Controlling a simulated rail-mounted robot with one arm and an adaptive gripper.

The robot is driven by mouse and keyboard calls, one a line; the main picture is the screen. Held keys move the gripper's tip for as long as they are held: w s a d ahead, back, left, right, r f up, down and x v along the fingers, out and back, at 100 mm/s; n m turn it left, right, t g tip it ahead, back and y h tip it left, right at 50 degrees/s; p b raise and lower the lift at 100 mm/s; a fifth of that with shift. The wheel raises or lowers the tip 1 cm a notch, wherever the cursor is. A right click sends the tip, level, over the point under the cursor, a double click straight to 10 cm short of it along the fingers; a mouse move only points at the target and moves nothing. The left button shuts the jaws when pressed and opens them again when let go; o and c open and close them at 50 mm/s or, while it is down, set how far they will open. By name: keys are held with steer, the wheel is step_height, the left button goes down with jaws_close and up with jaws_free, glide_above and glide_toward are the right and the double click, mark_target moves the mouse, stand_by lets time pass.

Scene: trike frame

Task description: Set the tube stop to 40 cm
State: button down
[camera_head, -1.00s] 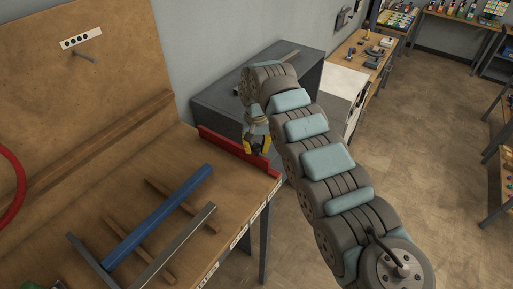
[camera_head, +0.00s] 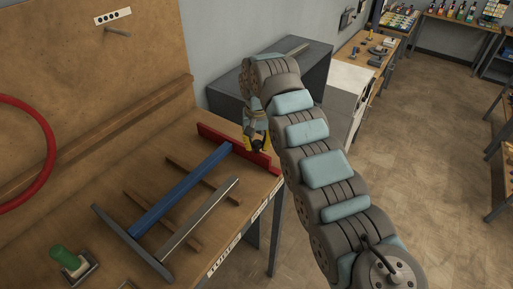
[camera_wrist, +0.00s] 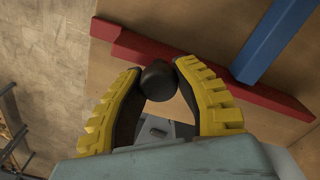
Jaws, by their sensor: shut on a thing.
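The tube stop (camera_head: 215,135) is a red bar lying across the right end of the wooden bench; it also shows in the wrist view (camera_wrist: 268,94). My gripper (camera_head: 257,141) is over the bar's near right part. In the wrist view my gripper (camera_wrist: 160,68) has its yellow fingers closed on a dark round knob (camera_wrist: 157,82) beside the red bar. A blue tube (camera_head: 180,190) lies on the bench with its far end close to the bar; I cannot tell whether they touch. Pale marks (camera_head: 245,232) run along the bench's front edge, too small to read.
A grey metal tube (camera_head: 200,215) lies alongside the blue one, over thin wooden strips (camera_head: 205,180). A dark grey cabinet (camera_head: 235,100) stands behind the bench end. A red ring (camera_head: 50,150) and a green-topped item (camera_head: 66,260) are at the left. Floor is open at right.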

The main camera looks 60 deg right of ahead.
steer(key=shift+d+f, duration=0.1)
steer(key=c, duration=0.8)
jaws_free()
steer(key=shift+o, duration=0.2)
step_height(320, 180, up, 12)
steer(key=shift+d+f, duration=0.1)
steer(key=shift+f, duration=5.85)
